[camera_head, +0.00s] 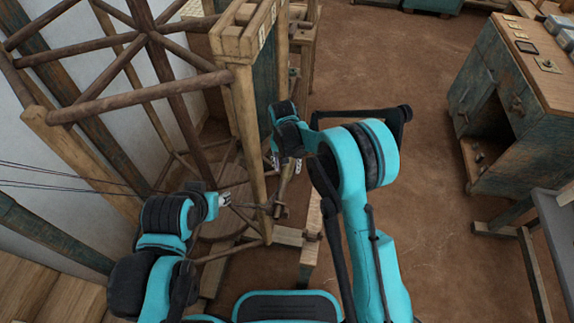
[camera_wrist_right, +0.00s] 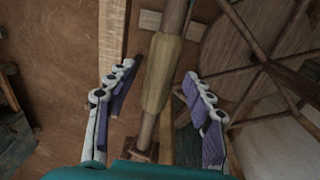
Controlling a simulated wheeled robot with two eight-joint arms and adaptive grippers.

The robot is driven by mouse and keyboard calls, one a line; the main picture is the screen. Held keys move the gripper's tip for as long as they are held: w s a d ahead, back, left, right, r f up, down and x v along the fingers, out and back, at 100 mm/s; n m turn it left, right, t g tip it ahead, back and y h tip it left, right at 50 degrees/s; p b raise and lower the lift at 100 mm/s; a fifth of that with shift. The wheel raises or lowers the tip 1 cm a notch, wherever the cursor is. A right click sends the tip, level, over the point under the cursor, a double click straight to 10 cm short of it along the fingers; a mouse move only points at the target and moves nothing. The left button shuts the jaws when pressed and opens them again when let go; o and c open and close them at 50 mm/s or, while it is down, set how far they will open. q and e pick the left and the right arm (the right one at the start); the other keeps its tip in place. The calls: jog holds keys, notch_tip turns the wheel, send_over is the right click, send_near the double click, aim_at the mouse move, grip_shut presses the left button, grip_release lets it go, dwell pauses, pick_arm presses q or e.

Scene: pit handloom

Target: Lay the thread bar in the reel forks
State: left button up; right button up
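The thread bar (camera_wrist_right: 164,75), a wooden rod with a thicker tan wound section, runs lengthwise between the fingers of my right gripper (camera_wrist_right: 153,100) in the right wrist view. Those fingers are spread apart, with a visible gap on both sides of the bar. In the head view, my right gripper (camera_head: 275,160) is beside the wooden post, partly hidden by its own arm; part of the bar (camera_head: 284,186) shows below it. My left gripper (camera_head: 224,199) is low by the reel (camera_head: 152,38); its fingers are too small to read. I cannot clearly make out the reel forks.
A wooden post (camera_head: 246,140) stands between the reel and my right arm. A round wooden disc (camera_head: 226,200) lies low behind my left gripper. A worn green cabinet (camera_head: 520,120) stands at the right. The brown floor (camera_head: 400,60) between is clear.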

notch_tip(320, 180, up, 12)
jog(key=shift+a, duration=0.3)
dwell(0.3)
jog(key=s+d+r+n+t, duration=0.1)
jog(key=s+d+r+t, duration=0.2)
jog(key=s+d+r, duration=0.65)
jog(key=s+d+t, duration=0.2)
jog(key=s+d, duration=0.2)
jog(key=s, duration=0.3)
jog(key=s+d+f+n+t, duration=0.1)
jog(key=s+d+t, duration=0.1)
jog(key=s+d, duration=0.3)
jog(key=shift+s+f+y, duration=0.2)
jog(key=shift+s+y, duration=0.1)
jog(key=shift+s, duration=0.8)
